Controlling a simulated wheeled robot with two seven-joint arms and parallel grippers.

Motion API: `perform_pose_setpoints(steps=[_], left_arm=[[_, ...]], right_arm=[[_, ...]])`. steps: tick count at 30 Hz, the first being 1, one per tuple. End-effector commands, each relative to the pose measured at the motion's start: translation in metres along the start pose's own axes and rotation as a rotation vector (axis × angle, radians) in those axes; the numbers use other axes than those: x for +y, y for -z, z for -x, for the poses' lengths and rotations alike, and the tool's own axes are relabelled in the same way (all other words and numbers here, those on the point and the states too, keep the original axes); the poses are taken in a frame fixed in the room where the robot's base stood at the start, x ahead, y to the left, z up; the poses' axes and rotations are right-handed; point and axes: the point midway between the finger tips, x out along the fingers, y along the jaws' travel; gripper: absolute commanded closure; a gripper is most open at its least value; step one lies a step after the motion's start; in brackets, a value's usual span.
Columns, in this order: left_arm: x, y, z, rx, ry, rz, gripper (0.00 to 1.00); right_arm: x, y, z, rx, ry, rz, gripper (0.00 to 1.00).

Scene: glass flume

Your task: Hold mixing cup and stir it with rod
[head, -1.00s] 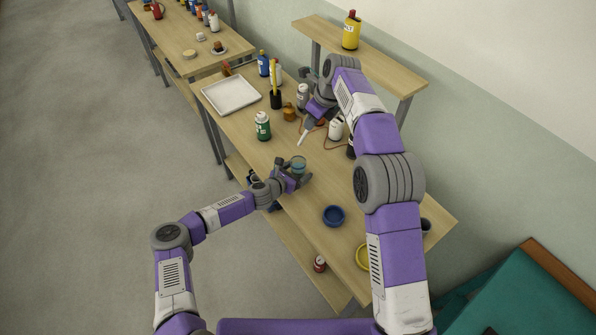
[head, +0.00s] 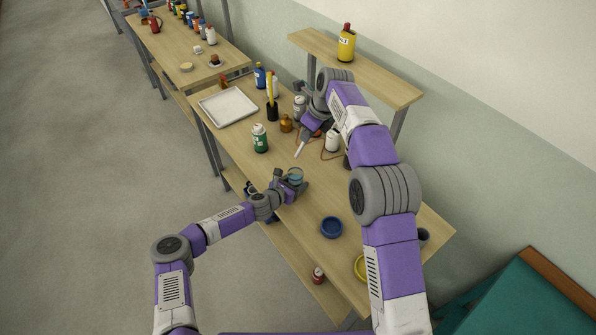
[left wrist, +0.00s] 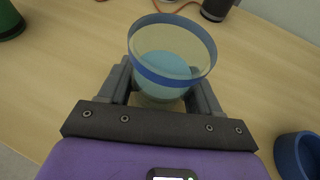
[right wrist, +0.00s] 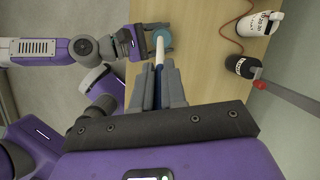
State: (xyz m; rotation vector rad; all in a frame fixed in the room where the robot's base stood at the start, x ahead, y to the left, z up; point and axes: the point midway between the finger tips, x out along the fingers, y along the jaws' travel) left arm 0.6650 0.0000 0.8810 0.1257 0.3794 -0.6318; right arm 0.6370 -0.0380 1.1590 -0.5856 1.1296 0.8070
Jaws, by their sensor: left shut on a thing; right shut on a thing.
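The mixing cup (left wrist: 172,62) is clear with a blue band and holds pale blue liquid. My left gripper (head: 291,187) is shut around it at the near edge of the bench, and the cup (head: 296,175) looks upright. My right gripper (head: 306,134) is shut on the white rod (head: 299,150), which slants down toward the cup. In the head view the rod's tip appears above the cup and apart from it. In the right wrist view the rod (right wrist: 160,54) overlaps the cup (right wrist: 162,39) in line of sight. No rod shows inside the cup in the left wrist view.
A green bottle (head: 260,139) stands left of the rod. A blue bowl (head: 331,227) sits to the right of the cup. A white bottle (head: 332,141) with a red cord and an amber bottle (head: 286,123) stand behind. A white tray (head: 228,106) lies farther left.

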Motion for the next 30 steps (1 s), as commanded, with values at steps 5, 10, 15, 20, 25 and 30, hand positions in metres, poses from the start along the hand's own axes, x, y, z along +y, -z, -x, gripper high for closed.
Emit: perform_pose_setpoints(steps=[5,10,15,20,25,30], left_arm=[[0.0,0.0,0.0,0.0,0.0,0.0,0.72],[0.0,0.0,0.0,0.0,0.0,0.0,0.72],[0.0,0.0,0.0,-0.001,0.0,0.0,0.72],[0.0,0.0,0.0,-0.001,0.0,0.0,0.72],[0.0,0.0,0.0,-0.001,0.0,0.0,0.72],[0.0,0.0,0.0,-0.001,0.0,0.0,0.72]], right_arm=[[0.017,-0.01,-0.018,0.08,0.085,0.015,1.0],[0.03,-0.022,-0.034,0.184,0.202,0.013,1.0],[0.036,-0.029,-0.04,0.251,0.272,0.004,1.0],[0.039,-0.03,-0.043,0.267,0.286,0.001,1.0],[0.044,-0.025,-0.051,0.268,0.285,0.0,1.0],[0.05,-0.019,-0.061,0.267,0.284,0.001,1.0]])
